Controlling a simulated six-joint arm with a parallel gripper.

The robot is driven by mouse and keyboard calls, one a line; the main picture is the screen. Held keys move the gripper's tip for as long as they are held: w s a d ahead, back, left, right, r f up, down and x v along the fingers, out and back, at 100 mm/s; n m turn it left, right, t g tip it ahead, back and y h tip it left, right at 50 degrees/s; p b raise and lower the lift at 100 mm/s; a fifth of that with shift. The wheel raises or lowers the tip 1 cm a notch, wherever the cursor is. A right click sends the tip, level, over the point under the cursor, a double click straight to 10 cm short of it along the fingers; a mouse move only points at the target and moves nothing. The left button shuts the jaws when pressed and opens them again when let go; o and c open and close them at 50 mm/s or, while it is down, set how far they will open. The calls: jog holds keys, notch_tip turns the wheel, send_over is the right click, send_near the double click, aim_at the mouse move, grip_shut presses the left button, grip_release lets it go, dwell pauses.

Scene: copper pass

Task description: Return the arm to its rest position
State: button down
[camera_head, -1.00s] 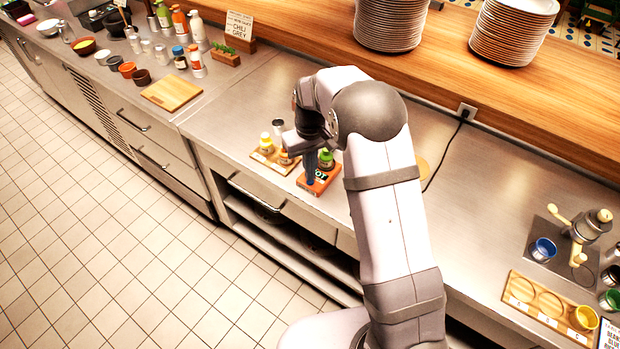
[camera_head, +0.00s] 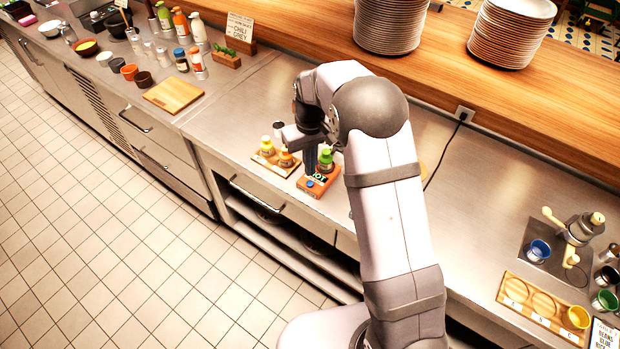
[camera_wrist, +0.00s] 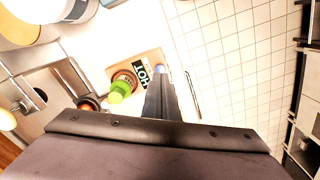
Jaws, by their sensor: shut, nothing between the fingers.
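My gripper (camera_head: 311,170) is shut and empty above the steel counter (camera_head: 255,110), beside a small wooden board marked HOT (camera_head: 313,184). In the wrist view my gripper (camera_wrist: 160,72) reaches over the near edge of this board (camera_wrist: 117,72).
Stacked plates (camera_head: 390,25) stand on the wooden shelf. A wooden cup tray (camera_head: 515,293) and a blue cup (camera_head: 538,250) sit at right.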

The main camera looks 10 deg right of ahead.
jog(key=shift+r+p, duration=0.5)
jog(key=shift+r, duration=0.45)
